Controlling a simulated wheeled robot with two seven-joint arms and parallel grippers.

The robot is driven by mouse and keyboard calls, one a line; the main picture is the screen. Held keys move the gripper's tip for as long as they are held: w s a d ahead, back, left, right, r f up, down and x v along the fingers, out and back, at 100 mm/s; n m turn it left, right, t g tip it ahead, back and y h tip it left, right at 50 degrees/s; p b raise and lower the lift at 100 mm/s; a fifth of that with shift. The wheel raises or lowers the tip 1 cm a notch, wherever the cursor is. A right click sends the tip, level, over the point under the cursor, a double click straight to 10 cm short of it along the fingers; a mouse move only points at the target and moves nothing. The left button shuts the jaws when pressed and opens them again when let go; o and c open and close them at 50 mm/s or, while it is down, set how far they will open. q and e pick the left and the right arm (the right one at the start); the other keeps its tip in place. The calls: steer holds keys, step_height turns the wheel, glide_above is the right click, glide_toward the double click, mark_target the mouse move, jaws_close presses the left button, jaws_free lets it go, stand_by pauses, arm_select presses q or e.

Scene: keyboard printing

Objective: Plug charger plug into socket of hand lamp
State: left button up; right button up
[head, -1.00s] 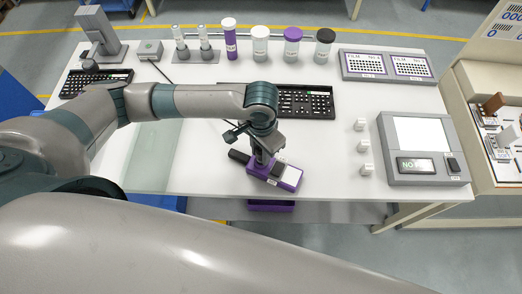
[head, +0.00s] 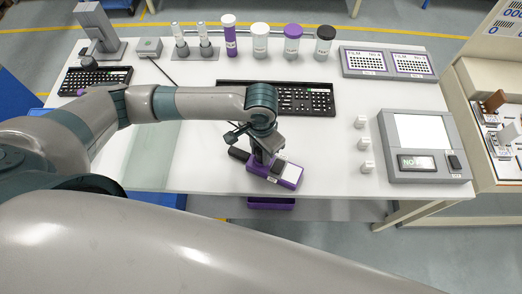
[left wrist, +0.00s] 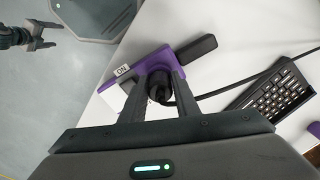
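The hand lamp (head: 288,176) is a purple block with a white panel and a black bar, lying near the table's front edge. In the left wrist view its purple body (left wrist: 150,62) carries an ON label. My left gripper (head: 262,156) is directly over the lamp. In the left wrist view its fingers (left wrist: 163,80) are closed around the black charger plug (left wrist: 159,90), which is at the lamp's purple side; whether it is seated is hidden. A black cable (left wrist: 230,88) runs off to the right. My right gripper (left wrist: 45,36) is empty, its fingers apart, away from the table.
A black keyboard (head: 308,101) lies behind the lamp. Small white blocks (head: 364,143) and a grey device (head: 432,178) stand to the right. Bottles (head: 260,42) line the back. The white table is clear between lamp and blocks.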

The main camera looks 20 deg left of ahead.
mark_target(261, 150)
arm_select(q)
steer(key=o, duration=0.3)
steer(key=shift+r, duration=0.85)
step_height(261, 150, up, 16)
steer(key=b, duration=0.2)
steer(key=shift+f+b, duration=0.15)
steer(key=shift+b, duration=0.25)
